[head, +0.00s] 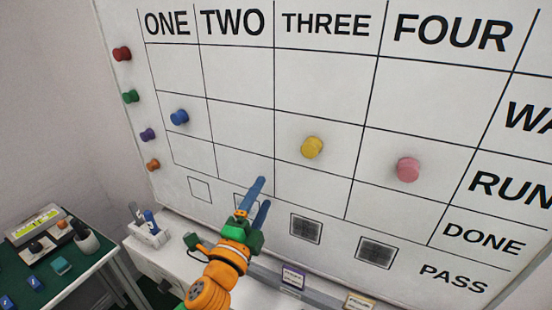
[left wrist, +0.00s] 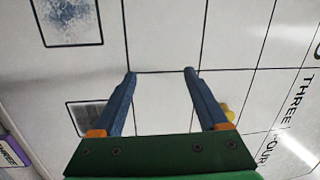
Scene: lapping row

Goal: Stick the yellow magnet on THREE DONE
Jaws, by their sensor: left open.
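The yellow magnet (head: 312,147) sticks to the whiteboard (head: 330,95) in column THREE, in the RUN row. The THREE DONE cell (head: 313,185) is the bare cell just below it. My left gripper (head: 264,192) is open and empty in front of the board. In the head view its blue fingertips show over the lower part of column TWO, left of and below the yellow magnet. In the left wrist view the open fingers (left wrist: 160,73) point at the board, and the yellow magnet (left wrist: 229,113) shows partly hidden outside the right finger.
A pink magnet (head: 408,170) is in FOUR RUN and a blue magnet (head: 179,117) in ONE RUN. Several spare magnets line the board's left edge, including a red one (head: 122,54). A pen holder (head: 148,234) stands below the board. A green-topped table (head: 40,285) is at lower left.

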